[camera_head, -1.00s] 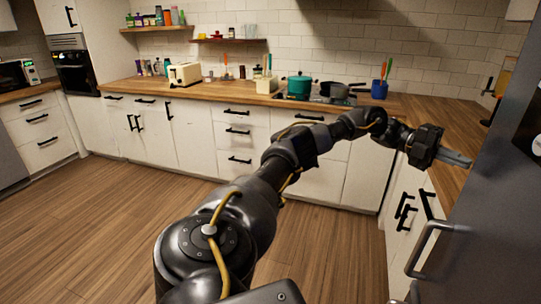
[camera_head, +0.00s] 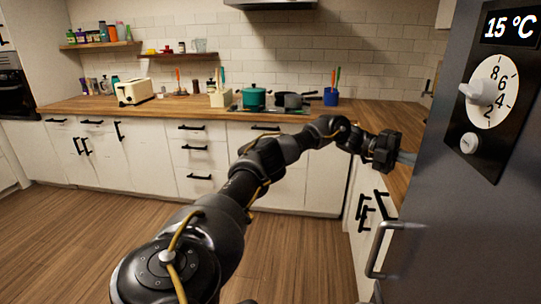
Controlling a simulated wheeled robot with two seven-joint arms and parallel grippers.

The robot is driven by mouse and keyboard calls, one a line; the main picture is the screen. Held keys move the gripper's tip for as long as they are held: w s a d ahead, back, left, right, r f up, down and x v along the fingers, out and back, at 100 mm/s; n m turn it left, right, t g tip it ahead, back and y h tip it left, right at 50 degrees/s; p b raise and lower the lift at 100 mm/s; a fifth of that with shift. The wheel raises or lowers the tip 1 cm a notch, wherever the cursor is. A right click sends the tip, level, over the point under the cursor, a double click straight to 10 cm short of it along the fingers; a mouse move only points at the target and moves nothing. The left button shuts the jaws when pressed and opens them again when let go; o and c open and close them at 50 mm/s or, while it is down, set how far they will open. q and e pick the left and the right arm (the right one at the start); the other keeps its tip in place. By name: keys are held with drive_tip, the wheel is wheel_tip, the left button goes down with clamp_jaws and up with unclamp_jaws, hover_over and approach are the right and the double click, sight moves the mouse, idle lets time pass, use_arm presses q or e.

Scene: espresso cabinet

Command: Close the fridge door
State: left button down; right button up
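The dark grey fridge front (camera_head: 440,220) fills the right side of the view, seen at a slant. It has a grey bar handle (camera_head: 378,250) low on its left edge, and a control panel with a white dial (camera_head: 491,91) and a display reading 15 °C. I cannot tell how far the door stands open. My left arm reaches across the middle, and its gripper (camera_head: 407,157) is at the fridge's left edge, above the handle. The grey fingers end at that edge; whether they touch it or pass behind it is unclear. My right gripper is out of view.
A wooden counter (camera_head: 210,107) with white cabinets runs along the back wall and turns along the right. It holds a toaster (camera_head: 135,91), a green pot (camera_head: 254,97) and a blue utensil cup (camera_head: 331,97). The wooden floor (camera_head: 60,240) at left is clear.

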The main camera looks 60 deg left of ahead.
use_arm(q)
drive_tip(key=shift+s+d+f, duration=0.15)
drive_tip(key=shift+s+f, duration=0.05)
drive_tip(key=shift+s, duration=0.15)
drive_tip(key=p+v, duration=0.2)
drive_tip(key=v, duration=0.8)
drive_tip(key=shift+w+a+r, duration=0.25)
drive_tip(key=shift+a, duration=0.2)
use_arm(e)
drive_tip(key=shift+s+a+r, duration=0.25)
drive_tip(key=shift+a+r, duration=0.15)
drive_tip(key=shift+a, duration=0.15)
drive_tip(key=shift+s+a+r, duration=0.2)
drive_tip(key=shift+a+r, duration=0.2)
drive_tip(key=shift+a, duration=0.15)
